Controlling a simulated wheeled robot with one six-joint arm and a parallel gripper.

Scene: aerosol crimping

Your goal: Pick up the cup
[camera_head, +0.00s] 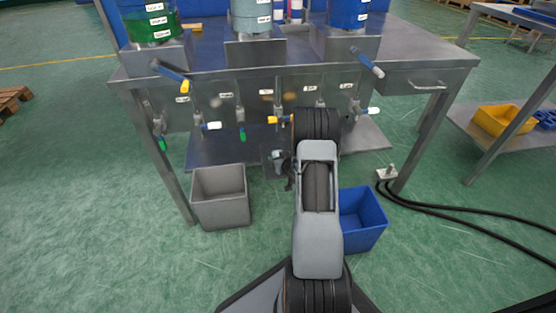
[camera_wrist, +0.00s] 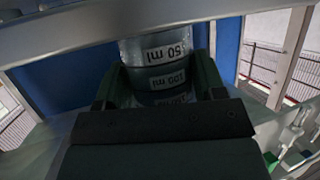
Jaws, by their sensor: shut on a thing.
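The cup (camera_wrist: 163,62) is a grey, rounded vessel with stacked white labels; "50 ml" and "100 ml" can be read, and a lower label is partly hidden. My gripper (camera_wrist: 163,82) is shut on it, with one dark green finger on each side. The cup's lower part is hidden behind the dark gripper body. In the head view, my gripper is mostly hidden by my arm, close to the front of the metal table (camera_head: 420,68), below its top. I cannot tell there whether the cup touches anything.
Valves with coloured handles, one blue-handled (camera_head: 170,75), stick out from the table front. Green and grey-blue containers stand on top. A grey bin (camera_head: 220,197) and a blue bin (camera_head: 361,218) stand on the floor. Black cables (camera_head: 440,208) run at right.

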